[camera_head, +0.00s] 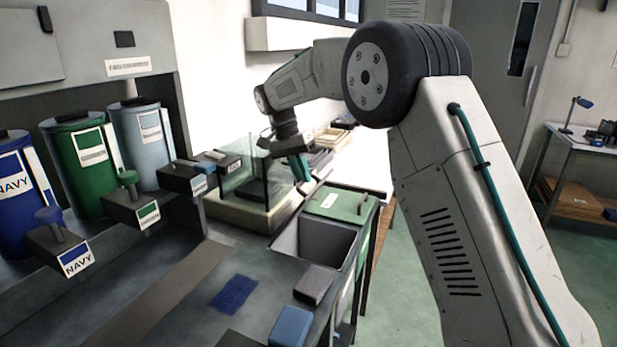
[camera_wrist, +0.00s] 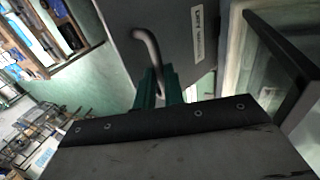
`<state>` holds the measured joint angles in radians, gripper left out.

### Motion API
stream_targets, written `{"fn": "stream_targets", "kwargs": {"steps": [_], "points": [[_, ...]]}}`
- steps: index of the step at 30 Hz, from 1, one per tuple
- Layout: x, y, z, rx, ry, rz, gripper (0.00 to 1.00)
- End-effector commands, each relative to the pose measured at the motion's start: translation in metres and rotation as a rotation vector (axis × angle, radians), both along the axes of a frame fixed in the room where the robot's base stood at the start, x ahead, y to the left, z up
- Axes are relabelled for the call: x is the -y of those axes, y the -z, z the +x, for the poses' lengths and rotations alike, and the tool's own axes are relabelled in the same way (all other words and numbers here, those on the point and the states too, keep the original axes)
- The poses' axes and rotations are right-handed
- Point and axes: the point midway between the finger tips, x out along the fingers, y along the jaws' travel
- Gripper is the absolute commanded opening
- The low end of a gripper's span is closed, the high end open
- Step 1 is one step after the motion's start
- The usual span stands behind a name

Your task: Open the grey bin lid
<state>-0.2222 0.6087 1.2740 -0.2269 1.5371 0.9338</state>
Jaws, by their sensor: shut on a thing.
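The grey lid (camera_wrist: 172,28) fills the top middle of the wrist view as a dark grey panel with a white label. Its curved metal handle (camera_wrist: 147,42) runs down between the two teal fingers of my gripper (camera_wrist: 160,88), which is shut on it. In the head view my gripper (camera_head: 301,168) is beside the glass tank, beyond the green lid. The grey lid is hard to make out in that view, and how far it is raised I cannot tell.
A green lid (camera_head: 341,206) lies behind an open, dark grey bin (camera_head: 315,242) at the bench edge. A glass tank (camera_head: 250,180) stands left of my gripper. Blue, green and pale canisters (camera_head: 148,145) line the left. Open floor lies to the right.

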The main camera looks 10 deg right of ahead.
Motion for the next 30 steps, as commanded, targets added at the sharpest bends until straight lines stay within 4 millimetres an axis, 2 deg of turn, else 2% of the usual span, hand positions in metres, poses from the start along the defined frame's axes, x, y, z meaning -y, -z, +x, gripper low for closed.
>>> {"fn": "stream_targets", "kwargs": {"steps": [1,14,15,17,26,30], "points": [[-0.005,0.009,0.000,-0.010,-0.003,0.005,0.00],[-0.007,0.010,0.000,-0.014,-0.004,0.005,0.00],[-0.007,0.010,0.000,-0.014,-0.004,0.005,0.19],[-0.006,0.010,0.000,-0.015,-0.004,0.004,0.33],[-0.002,0.004,0.001,-0.010,0.001,0.003,0.33],[-0.007,-0.010,0.005,-0.007,0.001,0.003,0.33]]}}
